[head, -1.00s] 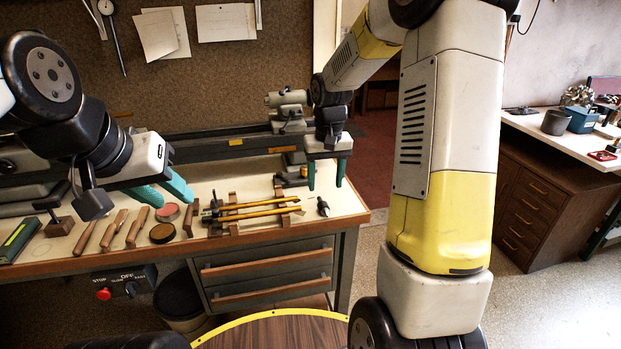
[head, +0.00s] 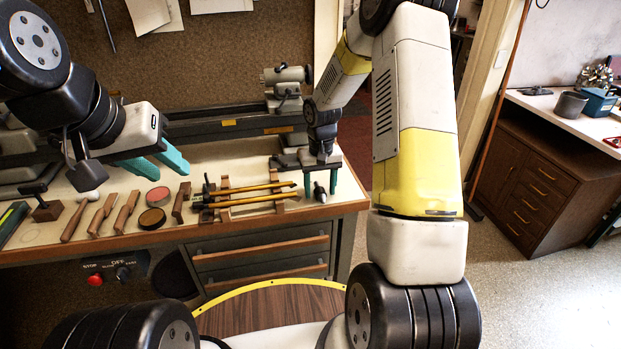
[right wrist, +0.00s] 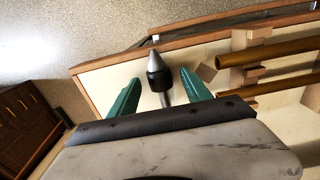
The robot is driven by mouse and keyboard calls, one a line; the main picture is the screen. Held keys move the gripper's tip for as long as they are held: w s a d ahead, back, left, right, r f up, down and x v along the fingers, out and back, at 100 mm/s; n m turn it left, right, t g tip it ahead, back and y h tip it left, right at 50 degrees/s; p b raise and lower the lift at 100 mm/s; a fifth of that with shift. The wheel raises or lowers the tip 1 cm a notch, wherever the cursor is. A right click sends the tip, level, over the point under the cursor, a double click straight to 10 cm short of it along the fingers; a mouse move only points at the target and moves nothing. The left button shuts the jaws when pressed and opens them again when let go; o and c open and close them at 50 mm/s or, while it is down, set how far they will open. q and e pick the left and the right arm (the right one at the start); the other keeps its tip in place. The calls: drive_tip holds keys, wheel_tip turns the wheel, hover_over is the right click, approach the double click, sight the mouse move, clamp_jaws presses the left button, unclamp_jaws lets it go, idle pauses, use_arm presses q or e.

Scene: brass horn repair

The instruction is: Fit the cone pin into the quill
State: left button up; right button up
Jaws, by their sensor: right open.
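The cone pin (head: 320,192), dark with a silver pointed tip, is at the right end of the bench top. In the right wrist view the cone pin (right wrist: 157,72) lies between the two teal fingers, with a gap on both sides. My right gripper (head: 321,184) is open, pointing down around the pin, not closed on it. The grey tailstock (head: 288,76) stands on the lathe bed behind; I cannot clearly make out its quill opening. My left gripper (head: 174,174) is open and empty above the left part of the bench.
Brass-coloured rods (head: 250,195) lie on wooden rests just left of the pin. Wooden-handled tools (head: 103,214) and round tins (head: 152,219) lie further left. The bench's front edge (head: 270,227) is close to the pin. A separate cabinet (head: 535,170) stands at right.

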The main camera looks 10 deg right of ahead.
clamp_jaws()
idle(0.4)
